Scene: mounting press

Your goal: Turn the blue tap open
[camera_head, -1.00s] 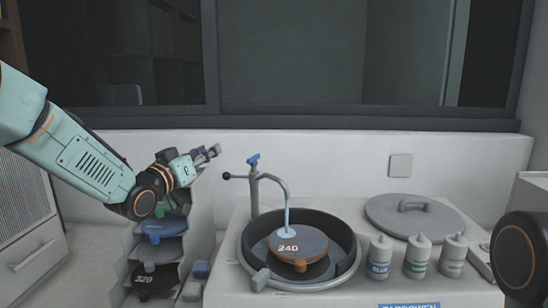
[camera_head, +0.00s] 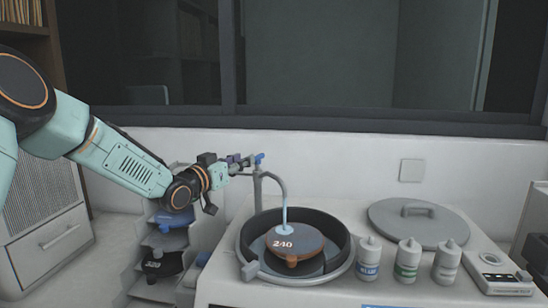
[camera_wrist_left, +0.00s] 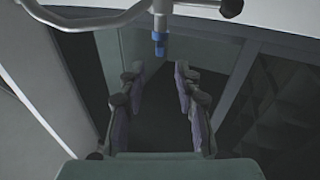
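The blue tap handle (camera_head: 259,158) sits on top of a grey faucet post (camera_head: 256,188) with a curved spout. My left gripper (camera_head: 247,161) is just left of the handle in the head view. In the left wrist view, the blue handle (camera_wrist_left: 159,46) lies midway between the lines of the two fingers, just ahead of their tips. The fingers (camera_wrist_left: 158,70) are open with nothing between them. A pale blue column (camera_head: 285,216) runs from the spout end to a disc marked 240 (camera_head: 295,242). My right gripper is out of view.
The disc sits in a round dark basin (camera_head: 245,237). A grey lid (camera_head: 417,222), several labelled bottles (camera_head: 407,260) and a control box (camera_head: 498,273) stand right. A stepped rack (camera_head: 137,283) of discs is below my left arm. A wall and window are behind.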

